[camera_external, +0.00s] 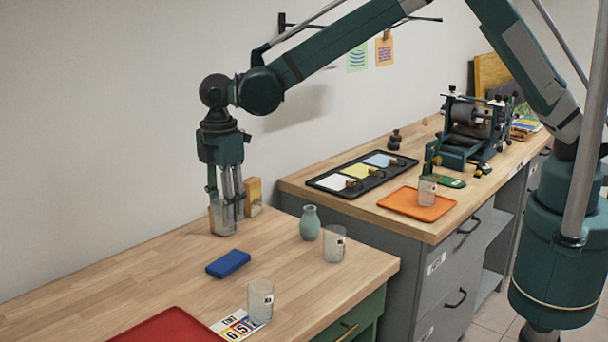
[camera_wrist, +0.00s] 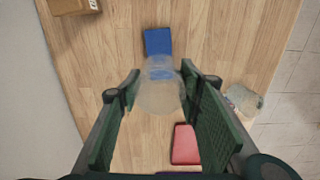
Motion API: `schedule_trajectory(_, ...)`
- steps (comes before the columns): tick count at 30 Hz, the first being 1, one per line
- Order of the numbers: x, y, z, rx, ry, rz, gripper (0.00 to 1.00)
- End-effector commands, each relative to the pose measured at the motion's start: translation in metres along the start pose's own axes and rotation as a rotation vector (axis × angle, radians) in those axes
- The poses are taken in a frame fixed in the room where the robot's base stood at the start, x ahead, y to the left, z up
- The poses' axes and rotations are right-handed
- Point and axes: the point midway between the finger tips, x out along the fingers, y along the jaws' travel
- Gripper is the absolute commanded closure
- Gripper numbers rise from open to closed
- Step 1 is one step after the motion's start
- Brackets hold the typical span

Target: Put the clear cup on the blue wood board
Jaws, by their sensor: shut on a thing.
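The clear cup (camera_external: 222,222) is between the fingers of my gripper (camera_external: 228,198), at the left side of the near wooden table. In the wrist view my gripper (camera_wrist: 158,90) is shut on this see-through cup (camera_wrist: 158,97), with a finger on each side. The cup looks upright; I cannot tell whether its base touches the table. The blue wood board (camera_external: 228,263) is a small flat rectangle lying on the table, in front of and apart from the cup. In the wrist view the board (camera_wrist: 157,40) is above the cup and partly covered by it.
Other clear cups with labels stand at the table front (camera_external: 260,304) and near its right edge (camera_external: 334,244). A green vase (camera_external: 310,224) stands beside the latter. A wooden block (camera_external: 253,194) is just behind my gripper. A red tray (camera_external: 165,330) lies at the front.

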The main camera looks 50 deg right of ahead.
Motion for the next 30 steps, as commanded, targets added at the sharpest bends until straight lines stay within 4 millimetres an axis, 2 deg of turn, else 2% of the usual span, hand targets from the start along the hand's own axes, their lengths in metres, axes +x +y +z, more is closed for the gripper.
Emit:
schedule_trajectory(10, 0.045, 0.0, 0.0, 0.0, 0.0, 0.0, 0.76)
schedule_trajectory(24, 0.052, 0.0, 0.0, 0.0, 0.0, 0.0, 0.76)
schedule_trajectory(30, 0.069, 0.0, 0.0, 0.0, 0.0, 0.0, 0.76)
